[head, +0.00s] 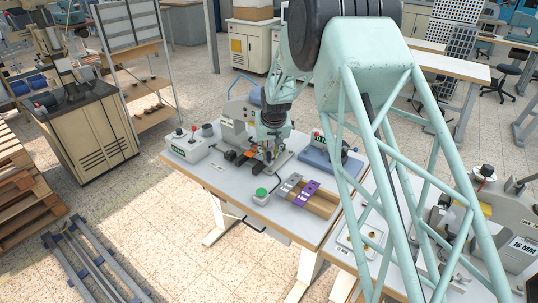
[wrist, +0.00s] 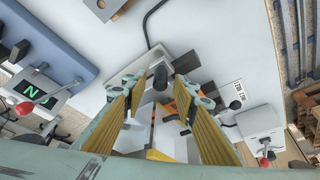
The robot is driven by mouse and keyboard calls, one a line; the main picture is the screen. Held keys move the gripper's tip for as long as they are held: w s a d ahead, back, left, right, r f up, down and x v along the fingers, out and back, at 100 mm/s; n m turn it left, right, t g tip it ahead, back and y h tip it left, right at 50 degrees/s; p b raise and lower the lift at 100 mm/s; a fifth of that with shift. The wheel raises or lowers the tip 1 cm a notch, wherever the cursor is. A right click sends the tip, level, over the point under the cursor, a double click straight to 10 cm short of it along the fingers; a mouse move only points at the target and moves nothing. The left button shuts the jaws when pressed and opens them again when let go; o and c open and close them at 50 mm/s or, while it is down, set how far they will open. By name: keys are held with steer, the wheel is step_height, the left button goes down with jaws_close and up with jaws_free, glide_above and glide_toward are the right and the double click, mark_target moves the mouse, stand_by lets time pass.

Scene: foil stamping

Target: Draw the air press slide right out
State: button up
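The air press (head: 234,122) is a pale machine on the white table, partly hidden behind my arm. Its slide cannot be told apart clearly; orange and dark parts (head: 231,156) show low at its front, and an orange part shows in the wrist view (wrist: 183,98). My gripper (head: 267,156) points down just in front of the press. In the wrist view, the yellow-padded fingers of my gripper (wrist: 160,88) stand apart, one on each side of a black knob (wrist: 160,76) on a grey plate. I cannot tell whether either finger touches the knob. Nothing is visibly gripped.
A white box with red-knobbed levers (head: 187,148) stands left of the press. A blue device with a green display (head: 327,163) stands to the right. A green button (head: 261,193) and a wooden tray with grey and purple pieces (head: 318,205) lie in front. The left front table is clear.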

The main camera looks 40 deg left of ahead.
steer(key=shift+w+a+f, duration=0.1)
steer(key=shift+f, duration=0.3)
